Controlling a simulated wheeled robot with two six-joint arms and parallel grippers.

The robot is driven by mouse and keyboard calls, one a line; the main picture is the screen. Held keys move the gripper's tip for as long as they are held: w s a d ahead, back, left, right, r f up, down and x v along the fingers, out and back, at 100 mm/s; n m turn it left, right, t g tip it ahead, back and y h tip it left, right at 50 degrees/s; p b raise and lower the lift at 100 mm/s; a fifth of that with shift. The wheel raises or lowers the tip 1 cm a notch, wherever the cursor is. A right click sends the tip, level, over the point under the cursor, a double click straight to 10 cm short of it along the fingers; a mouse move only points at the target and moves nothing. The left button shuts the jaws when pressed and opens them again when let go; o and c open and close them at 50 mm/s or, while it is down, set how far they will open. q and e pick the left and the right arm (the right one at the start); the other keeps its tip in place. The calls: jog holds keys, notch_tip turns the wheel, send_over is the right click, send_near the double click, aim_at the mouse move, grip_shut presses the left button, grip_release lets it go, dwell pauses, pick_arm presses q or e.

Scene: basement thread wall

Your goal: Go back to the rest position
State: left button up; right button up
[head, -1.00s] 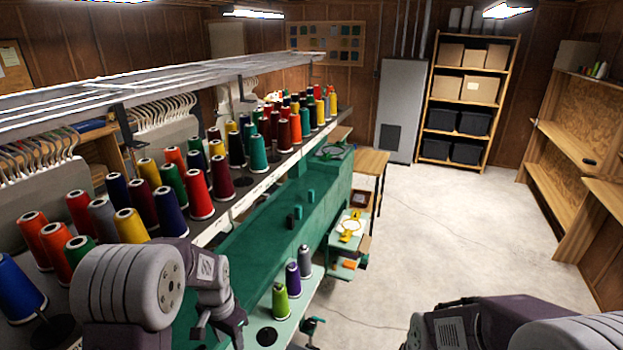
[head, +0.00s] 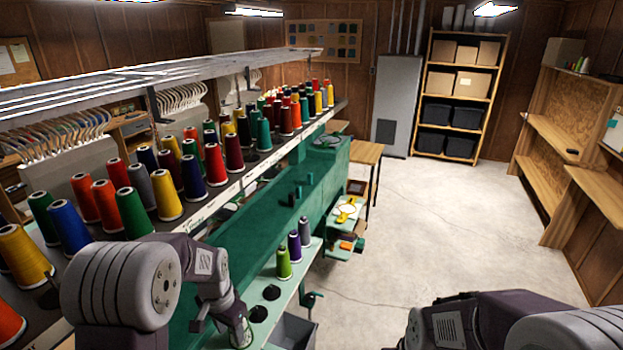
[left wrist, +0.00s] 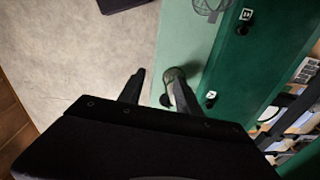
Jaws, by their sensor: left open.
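My left gripper (head: 238,330) is low in the head view, over the near end of the pale green ledge (head: 268,322). The left wrist view shows its two dark fingers (left wrist: 158,88) apart, pointing down near the ledge's edge. A small rounded greenish-grey thing with a dark part (left wrist: 172,78) shows by the right finger; I cannot tell what it is or whether they touch. My right arm (head: 480,325) enters at the bottom right; its gripper is out of the picture.
Many thread cones (head: 165,195) stand on the rack at the left. Green, purple and grey cones (head: 283,263) stand on the ledge beside the green machine table (head: 250,235). A grey bin (head: 297,332) is below. The concrete floor (head: 430,220) to the right is clear.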

pick_arm(q)
jog(key=s+d+f+n+b, duration=0.2)
jog(key=s+f+n+b, duration=0.3)
jog(key=s+f+b, duration=0.6)
jog(key=shift+s+d+f+n+b, duration=0.2)
jog(key=shift+s+n+b, duration=0.15)
jog(key=shift+s, duration=0.25)
pick_arm(e)
notch_tip(320, 180, down, 13)
jog(key=w, duration=0.1)
pick_arm(q)
jog(key=shift+a, duration=0.15)
